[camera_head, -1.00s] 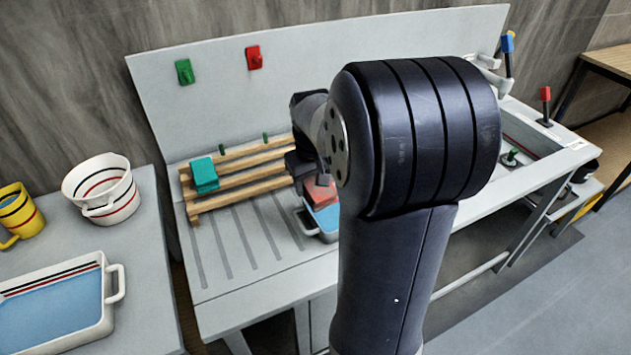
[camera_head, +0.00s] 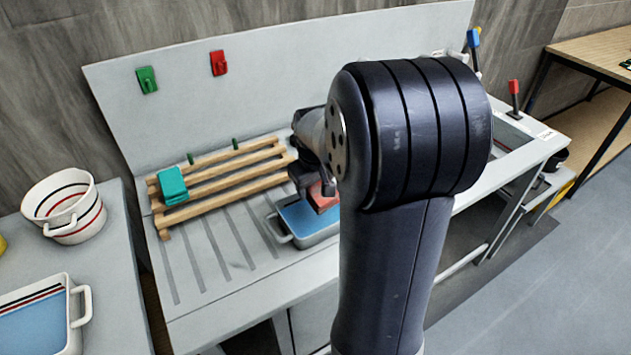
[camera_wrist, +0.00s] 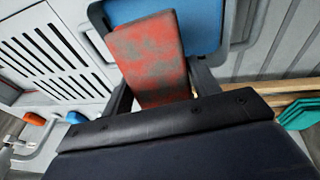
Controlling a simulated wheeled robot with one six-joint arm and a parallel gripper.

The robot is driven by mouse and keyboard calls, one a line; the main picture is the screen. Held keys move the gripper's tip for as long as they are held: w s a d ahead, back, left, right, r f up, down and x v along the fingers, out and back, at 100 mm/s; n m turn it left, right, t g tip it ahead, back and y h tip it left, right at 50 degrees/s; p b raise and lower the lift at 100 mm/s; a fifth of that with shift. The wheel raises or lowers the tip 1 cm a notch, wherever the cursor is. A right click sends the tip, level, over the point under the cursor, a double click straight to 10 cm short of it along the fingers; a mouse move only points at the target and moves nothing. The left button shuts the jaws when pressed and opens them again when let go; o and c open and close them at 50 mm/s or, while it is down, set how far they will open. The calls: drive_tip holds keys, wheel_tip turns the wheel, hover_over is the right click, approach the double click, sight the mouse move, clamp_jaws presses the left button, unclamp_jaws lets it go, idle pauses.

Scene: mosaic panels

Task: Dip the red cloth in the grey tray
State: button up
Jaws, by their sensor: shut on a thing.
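The red cloth (camera_wrist: 148,55) is in my gripper (camera_wrist: 155,92), which is shut on it. The cloth has dark grey patches on its face in the wrist view. It also shows in the head view (camera_head: 322,196), partly hidden by my arm. The grey tray (camera_head: 284,238) holds blue liquid and stands on the grey counter. Its right part is hidden behind my arm. The cloth is over the tray's right part in the head view. I cannot tell whether it touches the liquid. My gripper's fingers are mostly hidden in the head view.
A wooden rack (camera_head: 227,178) with a green cloth (camera_head: 172,186) stands behind the tray. Green (camera_head: 147,80) and red (camera_head: 218,63) hooks are on the back panel. A striped bucket (camera_head: 75,222) and a white tray (camera_head: 75,341) stand on the left table. Grooved counter left of the grey tray is clear.

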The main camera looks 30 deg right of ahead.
drive_tip(key=shift+f+b, duration=2.45)
drive_tip(key=shift+f, duration=1.15)
drive_tip(key=shift+a, duration=0.8)
drive_tip(key=shift+d, duration=0.1)
drive_tip(key=shift+d, duration=0.7)
drive_tip(key=shift+a, duration=0.15)
